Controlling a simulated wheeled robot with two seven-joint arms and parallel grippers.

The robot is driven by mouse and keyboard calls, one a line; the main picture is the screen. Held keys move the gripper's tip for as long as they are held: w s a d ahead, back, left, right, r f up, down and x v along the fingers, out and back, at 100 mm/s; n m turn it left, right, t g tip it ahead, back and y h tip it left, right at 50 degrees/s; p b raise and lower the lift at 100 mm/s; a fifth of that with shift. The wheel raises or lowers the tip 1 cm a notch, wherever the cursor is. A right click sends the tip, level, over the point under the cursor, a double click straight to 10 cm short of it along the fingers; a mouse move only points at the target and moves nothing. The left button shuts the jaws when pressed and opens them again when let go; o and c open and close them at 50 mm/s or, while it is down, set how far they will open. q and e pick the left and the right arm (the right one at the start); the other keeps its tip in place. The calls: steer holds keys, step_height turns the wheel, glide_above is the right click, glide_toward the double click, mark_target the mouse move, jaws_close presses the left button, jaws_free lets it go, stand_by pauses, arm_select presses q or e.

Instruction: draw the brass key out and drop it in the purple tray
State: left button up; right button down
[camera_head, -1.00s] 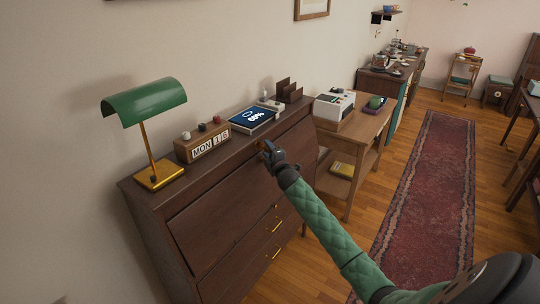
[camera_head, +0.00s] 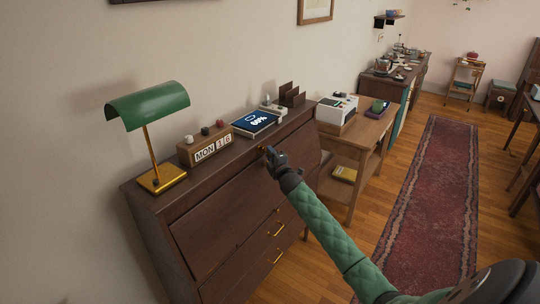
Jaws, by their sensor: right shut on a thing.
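My right gripper (camera_head: 271,157) is at the upper front of the dark wooden bureau (camera_head: 225,215), just below its top edge. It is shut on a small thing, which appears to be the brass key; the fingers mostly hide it. A small brass-coloured spot (camera_head: 263,148) shows beside the fingertips on the bureau front. I cannot tell whether the key is still in its lock. The purple tray (camera_head: 384,110) is on the wooden side table to the right, with a green object on it. My left gripper is not in view.
A white machine (camera_head: 337,108) stands on the side table (camera_head: 362,130), left of the tray. A red rug (camera_head: 430,200) covers the floor at right.

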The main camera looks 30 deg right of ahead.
steer(key=shift+s+d, duration=0.1)
steer(key=shift+s, duration=0.05)
steer(key=shift+s+d, duration=0.15)
steer(key=shift+s, duration=0.25)
steer(key=shift+s+d+p, duration=0.2)
steer(key=shift+s+d, duration=0.05)
steer(key=shift+s, duration=0.3)
steer(key=shift+s+d+p, duration=0.15)
steer(key=shift+s+d, duration=0.05)
steer(key=shift+s, duration=0.3)
stand_by(0.3)
steer(key=shift+s+d+p, duration=0.2)
steer(key=shift+s+d, duration=0.15)
steer(key=shift+s, duration=0.55)
steer(key=shift+s+d+p, duration=0.2)
steer(key=shift+s+d, duration=0.15)
steer(key=shift+s, duration=0.55)
